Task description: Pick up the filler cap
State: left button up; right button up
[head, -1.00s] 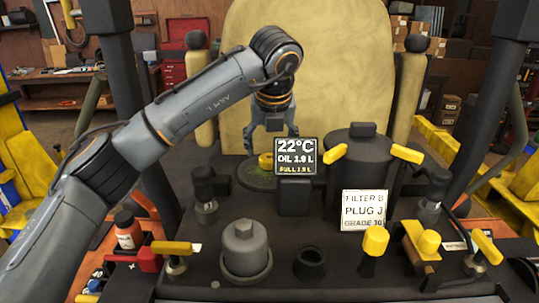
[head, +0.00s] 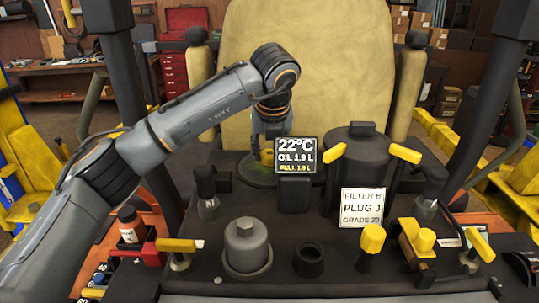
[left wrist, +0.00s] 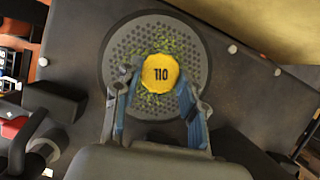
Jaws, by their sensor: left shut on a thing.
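The filler cap is a yellow, many-sided cap marked OIL (left wrist: 160,72) in the left wrist view. It is over the middle of a round, dark perforated plate (left wrist: 118,62) with yellow-green specks. I cannot tell whether it touches the plate. In the head view a yellow bit of the cap (head: 267,157) shows under my left gripper (head: 270,138), partly hidden by the display. In the left wrist view the two fingers of my left gripper (left wrist: 158,84) are on either side of the cap, shut on it. My right gripper is not in view.
A display reading 22°C (head: 296,158) stands just in front of the plate. A sign reading FILTER B PLUG J (head: 362,208), a dark tank (head: 347,165), a grey domed housing (head: 246,245) and an open black socket (head: 309,260) stand nearby. A beige seat (head: 305,70) rises behind.

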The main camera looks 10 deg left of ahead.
aim_at(269, 151)
pick_arm(q)
jog(key=shift+r+b, duration=0.4)
jog(key=shift+b, duration=0.25)
notch_tip(269, 151, up, 2)
jog(key=shift+r+b, duration=0.1)
jog(key=shift+b, duration=1.15)
jog(key=s+a+r+b, duration=0.3)
jog(key=s+r+b, duration=0.3)
jog(key=s+r, duration=0.55)
jog(key=s+d+f+m+h+p, duration=0.2)
jog(key=s+d+f+m, duration=0.1)
jog(key=s+d+m, duration=0.35)
jog(key=s+d+f+m+h+p, duration=0.2)
jog(key=s+d+f+m+p, duration=0.1)
jog(key=s+d+m, duration=0.35)
jog(key=shift+n+g, duration=0.4)
jog(key=shift+n, duration=0.1)
jog(key=shift+s+d+f+b, duration=0.1)
jog(key=shift+d+f+b, duration=0.1)
jog(key=shift+f+b, duration=0.65)
jog(key=shift+s+d+f+b, duration=0.15)
jog(key=shift+f+b, duration=0.25)
jog(key=shift+f, duration=0.75)
jog(key=shift+w+d+f+b, duration=0.15)
jog(key=shift+f+b, duration=0.25)
jog(key=shift+b, duration=0.25)
